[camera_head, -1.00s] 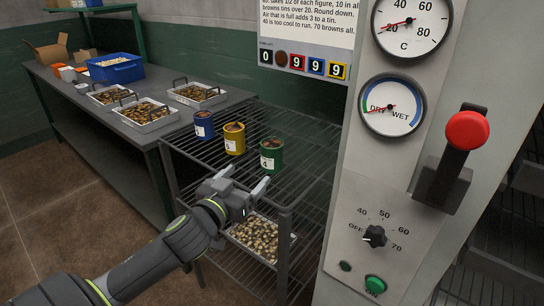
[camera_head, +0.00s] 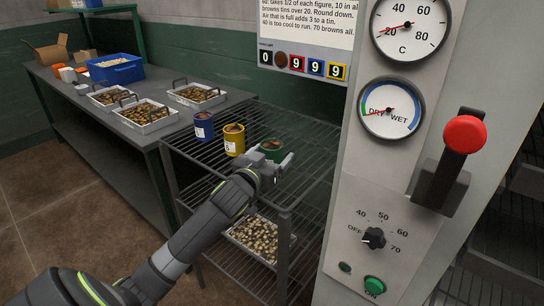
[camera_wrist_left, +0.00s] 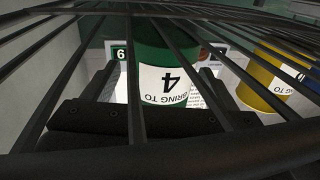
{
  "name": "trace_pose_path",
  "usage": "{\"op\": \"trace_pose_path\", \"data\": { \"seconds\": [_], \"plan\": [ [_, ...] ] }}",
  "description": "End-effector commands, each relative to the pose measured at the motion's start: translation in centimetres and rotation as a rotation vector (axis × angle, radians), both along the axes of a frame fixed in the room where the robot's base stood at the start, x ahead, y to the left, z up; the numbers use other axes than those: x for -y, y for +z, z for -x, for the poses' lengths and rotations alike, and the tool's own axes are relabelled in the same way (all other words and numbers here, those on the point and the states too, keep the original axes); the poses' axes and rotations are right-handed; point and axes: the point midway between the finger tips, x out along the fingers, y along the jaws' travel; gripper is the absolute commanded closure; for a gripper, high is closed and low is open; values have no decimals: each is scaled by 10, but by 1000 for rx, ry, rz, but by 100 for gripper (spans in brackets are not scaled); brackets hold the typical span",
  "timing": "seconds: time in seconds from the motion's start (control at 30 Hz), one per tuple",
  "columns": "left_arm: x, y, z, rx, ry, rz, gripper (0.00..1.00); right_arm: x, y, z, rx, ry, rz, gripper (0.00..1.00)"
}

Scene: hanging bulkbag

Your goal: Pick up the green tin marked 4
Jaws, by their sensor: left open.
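The green tin (camera_head: 271,149), with a white label marked 4, stands on the wire rack. My left gripper (camera_head: 272,168) is open at the tin's near side and hides its lower part and label in the head view. In the left wrist view, which is upside down, the green tin (camera_wrist_left: 166,65) appears between the two dark fingers of my open left gripper (camera_wrist_left: 160,95). Its label reads "BRING TO 4". Dark wire bars cross in front of this view. I cannot tell whether the fingers touch the tin. My right gripper is out of view.
A yellow tin (camera_head: 234,140) and a blue tin (camera_head: 204,126) stand left of the green tin on the wire rack (camera_head: 190,165). A tray of brown pieces (camera_head: 256,238) lies on a lower shelf. The control panel (camera_head: 385,200) stands close on the right.

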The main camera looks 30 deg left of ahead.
Motion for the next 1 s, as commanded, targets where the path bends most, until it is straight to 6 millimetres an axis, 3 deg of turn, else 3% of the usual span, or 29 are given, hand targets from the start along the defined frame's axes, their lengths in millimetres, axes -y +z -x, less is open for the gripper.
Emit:
{"op": "trace_pose_path", "data": {
  "seconds": [0.3,0.7,1.0],
  "plan": [
    [0,0,-4,0,0,1,22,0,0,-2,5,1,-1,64],
    [0,0,-4,1,-1,0,73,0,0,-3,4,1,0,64],
    [0,3,-4,2,-1,-1,73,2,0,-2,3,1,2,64]
  ]
}}
